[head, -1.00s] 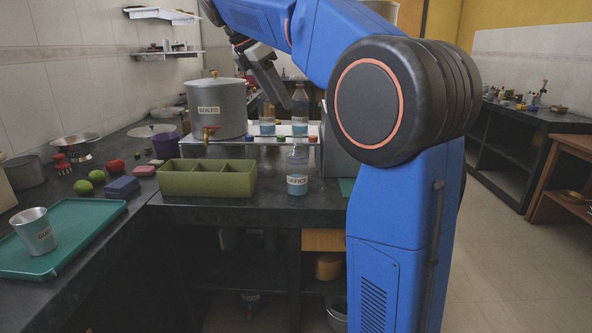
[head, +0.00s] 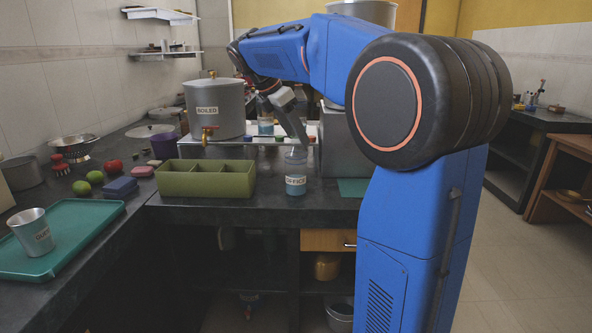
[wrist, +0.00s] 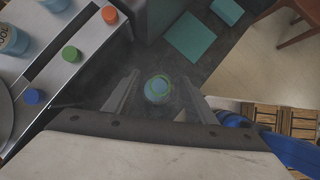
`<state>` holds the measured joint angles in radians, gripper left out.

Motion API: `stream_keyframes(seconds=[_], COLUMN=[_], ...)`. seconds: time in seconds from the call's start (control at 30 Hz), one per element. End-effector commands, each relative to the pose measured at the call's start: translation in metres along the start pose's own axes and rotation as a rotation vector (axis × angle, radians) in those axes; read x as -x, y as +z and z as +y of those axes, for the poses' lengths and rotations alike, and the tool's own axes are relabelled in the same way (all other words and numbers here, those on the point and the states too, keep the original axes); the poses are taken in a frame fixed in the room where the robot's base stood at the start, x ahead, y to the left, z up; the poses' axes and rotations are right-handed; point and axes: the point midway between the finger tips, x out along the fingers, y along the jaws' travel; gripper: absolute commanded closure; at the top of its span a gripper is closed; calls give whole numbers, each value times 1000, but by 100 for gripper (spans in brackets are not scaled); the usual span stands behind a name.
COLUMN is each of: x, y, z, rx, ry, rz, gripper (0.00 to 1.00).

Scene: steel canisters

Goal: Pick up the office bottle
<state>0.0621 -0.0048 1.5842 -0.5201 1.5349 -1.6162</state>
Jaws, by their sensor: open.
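The office bottle (head: 296,172) is a clear bottle with blue liquid and an "OFFICE" label. It stands upright on the dark counter, just right of the green divided box. In the wrist view the bottle (wrist: 158,90) is seen from above, between the two fingers. My gripper (head: 300,138) is open above and at the top of the bottle in the head view. In the wrist view my gripper (wrist: 155,95) has its fingers apart on either side of the bottle, with gaps showing.
The green divided box (head: 205,180) is close left of the bottle. Behind are a grey "BOILED" canister (head: 215,112) and a white shelf with coloured caps (wrist: 70,54) and another bottle (head: 265,126). A grey box (head: 343,148) and teal mat (head: 352,187) lie to the right.

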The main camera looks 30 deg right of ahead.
Motion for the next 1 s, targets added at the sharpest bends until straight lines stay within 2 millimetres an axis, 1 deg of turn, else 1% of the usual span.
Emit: stream_keyframes(seconds=[0.1,0.3,0.33,0.53,1.0], x=[-6,-7,-7,-6,-8], y=[0,0,0,0,-2], z=[0,0,0,0,0], rx=[0,0,0,0,2], ry=[-1,0,0,0,-3], rz=[0,0,0,0,2], gripper=[49,49,52,99,100])
